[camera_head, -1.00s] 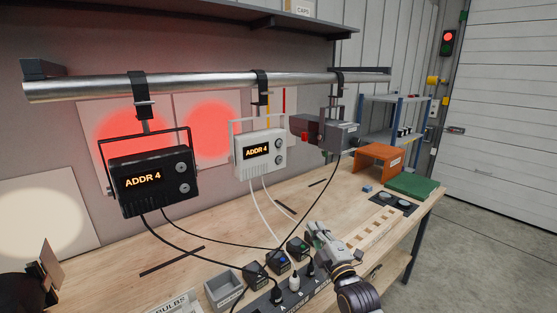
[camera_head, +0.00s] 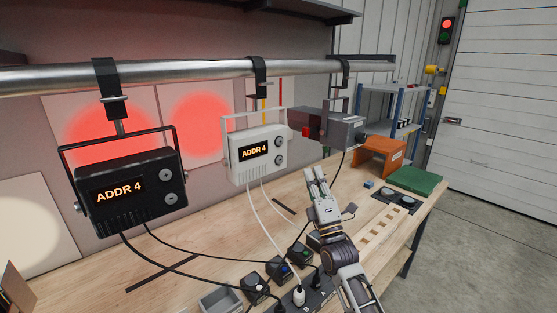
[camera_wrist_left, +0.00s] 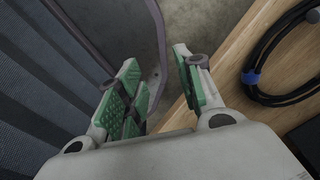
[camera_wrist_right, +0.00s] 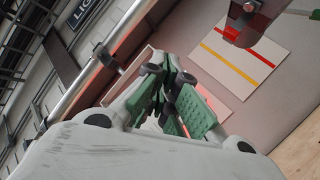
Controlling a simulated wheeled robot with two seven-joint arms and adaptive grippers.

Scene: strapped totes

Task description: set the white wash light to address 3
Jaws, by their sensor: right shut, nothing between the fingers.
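The white wash light (camera_head: 252,153) hangs from the metal pipe in the head view. Its display reads ADDR 4, with two round buttons (camera_head: 279,151) to the right of the display. My right gripper (camera_head: 315,172) is shut and empty, below and right of this light and apart from it in the picture. Its closed green-padded fingers also show in the right wrist view (camera_wrist_right: 172,100). My left gripper (camera_wrist_left: 162,88) is open and empty beside a wooden edge in the left wrist view.
A black light (camera_head: 125,190), also reading ADDR 4, hangs at left. A grey-and-red fixture (camera_head: 325,128) hangs right of the white light. White and black cables run down to the plugs and small boxes (camera_head: 278,268) on the bench (camera_head: 190,262). A coiled black cable (camera_wrist_left: 275,75) lies near my left gripper.

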